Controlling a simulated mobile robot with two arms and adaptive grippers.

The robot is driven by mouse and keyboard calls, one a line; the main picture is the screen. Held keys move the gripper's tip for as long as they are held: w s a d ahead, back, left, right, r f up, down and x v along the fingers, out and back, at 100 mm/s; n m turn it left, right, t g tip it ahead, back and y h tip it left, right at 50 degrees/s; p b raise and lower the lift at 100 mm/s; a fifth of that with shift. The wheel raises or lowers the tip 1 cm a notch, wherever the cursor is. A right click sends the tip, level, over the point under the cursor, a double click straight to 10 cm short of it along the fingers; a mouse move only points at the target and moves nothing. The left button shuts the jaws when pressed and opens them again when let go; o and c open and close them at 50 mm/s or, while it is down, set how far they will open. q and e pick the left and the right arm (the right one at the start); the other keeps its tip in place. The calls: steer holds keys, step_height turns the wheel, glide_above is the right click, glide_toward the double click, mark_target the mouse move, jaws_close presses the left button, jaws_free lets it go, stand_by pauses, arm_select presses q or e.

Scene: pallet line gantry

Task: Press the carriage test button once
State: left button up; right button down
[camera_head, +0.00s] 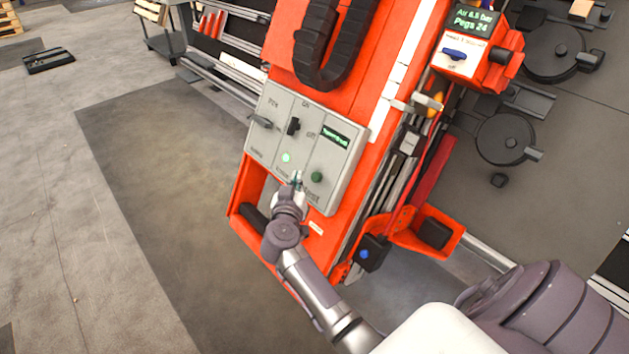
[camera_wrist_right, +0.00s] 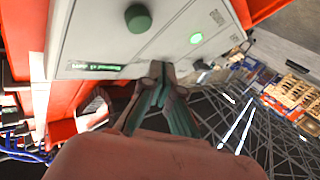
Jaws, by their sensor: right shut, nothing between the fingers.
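The grey control panel (camera_head: 345,168) is mounted on the orange carriage frame. A round dark green button (camera_head: 316,177) sits at its lower right, with lettering partly hidden below it; it also shows in the right wrist view (camera_wrist_right: 138,18). A small lit green lamp (camera_head: 286,157) lies to its left, also visible in the right wrist view (camera_wrist_right: 196,38). My right gripper (camera_head: 296,182) is shut and empty at the panel's lower edge, left of and slightly below the button. Its fingertips (camera_wrist_right: 160,72) are apart from the button; panel contact is unclear.
The panel also carries a lever (camera_head: 262,121), a black switch (camera_head: 293,126) and a small green display (camera_head: 338,135). A black cable chain (camera_head: 324,45) hangs above. An air-pressure unit (camera_head: 464,52) with a blue knob is at upper right.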

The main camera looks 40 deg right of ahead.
mark_target(316, 177)
arm_select(q)
steer(key=shift+f, duration=0.2)
arm_select(e)
steer(key=shift+w+d+f, duration=0.1)
steer(key=shift+d+f, duration=0.3)
steer(key=shift+d, duration=0.35)
steer(key=shift+d+f, duration=0.35)
steer(key=shift+d, duration=0.4)
arm_select(q)
steer(key=shift+p, duration=0.3)
steer(key=f, duration=0.2)
steer(key=f+p, duration=0.1)
steer(key=shift+s+f, duration=0.4)
arm_select(e)
steer(key=shift+d+f, duration=0.2)
steer(key=shift+d, duration=0.15)
arm_select(q)
steer(key=shift+w+r, duration=0.1)
steer(key=shift+f, duration=0.25)
arm_select(e)
steer(key=shift+d+f, duration=0.1)
steer(key=shift+d, duration=0.05)
